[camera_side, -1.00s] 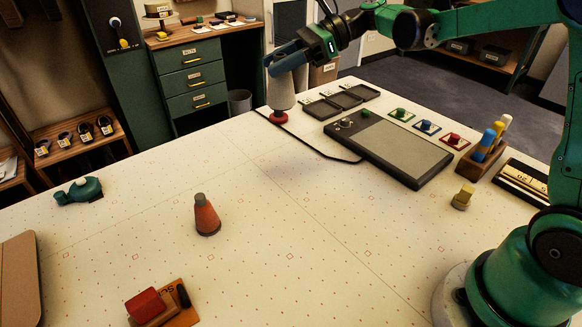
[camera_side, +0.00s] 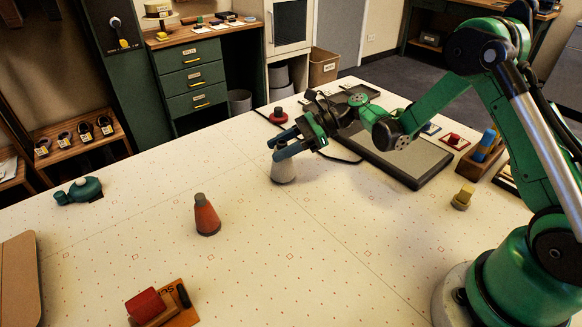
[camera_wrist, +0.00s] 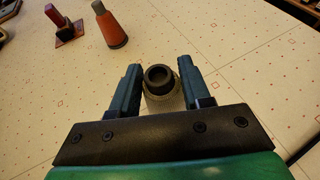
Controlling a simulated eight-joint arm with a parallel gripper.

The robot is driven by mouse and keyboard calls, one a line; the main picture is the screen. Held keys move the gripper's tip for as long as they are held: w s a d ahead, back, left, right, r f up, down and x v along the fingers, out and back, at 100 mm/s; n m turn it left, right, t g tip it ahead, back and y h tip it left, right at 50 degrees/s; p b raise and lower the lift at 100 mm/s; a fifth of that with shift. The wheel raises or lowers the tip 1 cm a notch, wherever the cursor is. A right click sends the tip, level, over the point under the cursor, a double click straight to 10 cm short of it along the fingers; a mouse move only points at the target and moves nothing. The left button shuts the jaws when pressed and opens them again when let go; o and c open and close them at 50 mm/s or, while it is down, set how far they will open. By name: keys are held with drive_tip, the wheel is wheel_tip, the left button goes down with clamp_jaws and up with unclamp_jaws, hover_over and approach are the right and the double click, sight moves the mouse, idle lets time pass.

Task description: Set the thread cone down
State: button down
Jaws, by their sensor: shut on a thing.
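A pale thread cone (camera_side: 284,171) is between the fingers of my gripper (camera_side: 279,150). My gripper is shut on its upper part and the cone is upright. Its base is at or very near the table top (camera_side: 330,235); I cannot tell if it touches. In the wrist view my gripper (camera_wrist: 159,82) has a finger on each side of the cone, whose dark hollow top and pale ribbed body (camera_wrist: 166,104) face the camera. A second cone, orange-red with a grey top (camera_side: 207,217), stands apart at front left; it also shows in the wrist view (camera_wrist: 111,28).
A red knob-like piece (camera_side: 278,116) sits at the far table edge. A grey flat device (camera_side: 415,163) lies right of my gripper. A teal tool (camera_side: 79,191) is at left, a red-topped block (camera_side: 146,306) at front left. The table's middle is clear.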

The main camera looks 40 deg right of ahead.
drive_tip(key=shift+c, duration=2)
unclamp_jaws()
drive_tip(key=shift+f, duration=0.1)
